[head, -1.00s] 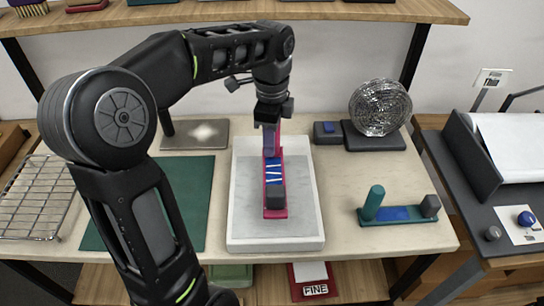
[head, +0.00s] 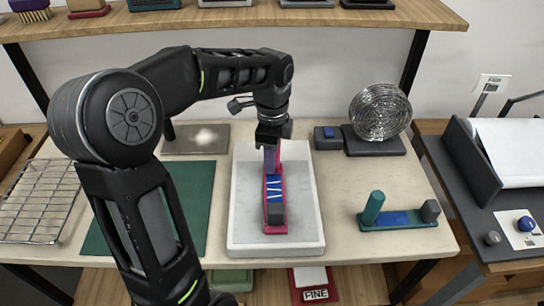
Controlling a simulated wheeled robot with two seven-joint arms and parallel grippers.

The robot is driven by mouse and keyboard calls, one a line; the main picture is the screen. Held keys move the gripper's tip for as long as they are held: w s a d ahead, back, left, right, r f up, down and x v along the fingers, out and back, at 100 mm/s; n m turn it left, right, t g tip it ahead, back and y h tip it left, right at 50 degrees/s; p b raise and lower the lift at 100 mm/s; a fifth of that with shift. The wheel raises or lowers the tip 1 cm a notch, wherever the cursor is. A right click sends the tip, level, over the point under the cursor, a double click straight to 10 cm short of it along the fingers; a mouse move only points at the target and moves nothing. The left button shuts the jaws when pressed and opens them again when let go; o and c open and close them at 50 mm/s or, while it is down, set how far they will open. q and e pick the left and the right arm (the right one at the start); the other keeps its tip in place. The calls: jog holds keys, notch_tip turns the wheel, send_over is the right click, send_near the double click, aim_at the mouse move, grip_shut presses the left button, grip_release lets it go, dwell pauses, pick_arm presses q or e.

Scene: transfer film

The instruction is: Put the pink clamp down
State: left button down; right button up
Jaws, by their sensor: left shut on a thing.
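The pink clamp (head: 275,229) has a long pink base, a blue pad with white stripes and a dark block at its near end. It is in the middle of the head view, over a white tray (head: 240,238) with a grey inner surface. My left gripper (head: 271,143) is shut on the upright part at the clamp's far end and points down. The fingertips partly cover that part. I cannot tell whether the clamp's base touches the tray. My right gripper is not in view.
A teal clamp (head: 400,222) stands on the table to the right. A dark base with a shiny ribbed disc (head: 380,110) and a small grey block (head: 327,141) stand behind. A green mat (head: 190,200) and wire rack (head: 40,205) lie left. The table's front right is clear.

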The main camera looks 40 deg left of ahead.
pick_arm(q)
jog(key=c, duration=1.1)
grip_release()
jog(key=shift+f, duration=0.1)
jog(key=shift+o, duration=0.2)
jog(key=shift+r, duration=0.5)
notch_tip(320, 180, up, 6)
jog(key=shift+w+r, duration=0.1)
jog(key=shift+r, duration=0.05)
notch_tip(320, 180, up, 4)
jog(key=shift+f+p, duration=0.1)
jog(key=shift+p, duration=1)
jog(key=shift+r+p, duration=0.65)
jog(key=shift+p, duration=0.05)
